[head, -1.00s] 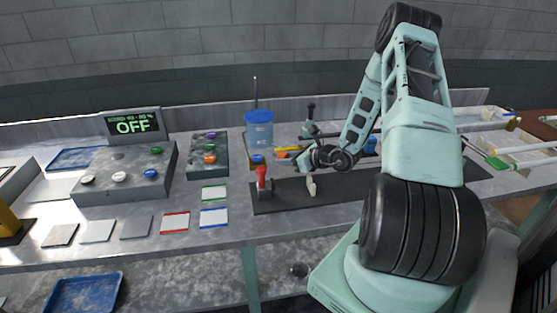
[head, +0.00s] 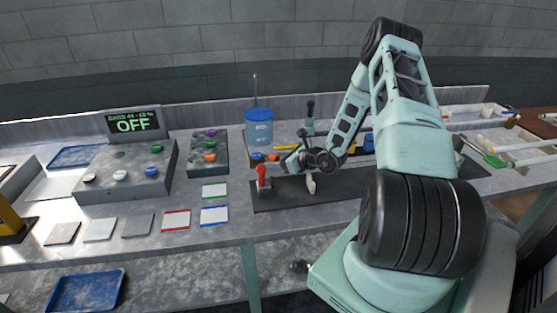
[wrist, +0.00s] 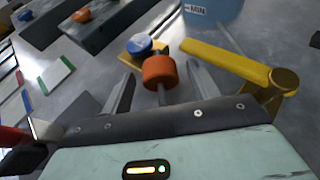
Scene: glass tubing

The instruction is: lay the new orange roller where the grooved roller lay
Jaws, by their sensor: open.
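The orange roller (wrist: 159,72) stands in the wrist view between the two fingers of my gripper (wrist: 161,85), with a thin grey shaft below it. The fingers are open, with a gap on each side of the roller. In the head view, the orange roller (head: 273,157) is small, just left of my gripper (head: 286,161). A blue-topped piece (wrist: 140,45) is close behind the roller. I cannot pick out the grooved roller in either view.
A yellow bar on a bracket (wrist: 225,62) lies close to the right of my gripper. A blue bucket (head: 259,127) stands behind. A red-handled tool (head: 263,179) stands on the dark mat (head: 290,199) in front. Button boxes (head: 125,172) are at left.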

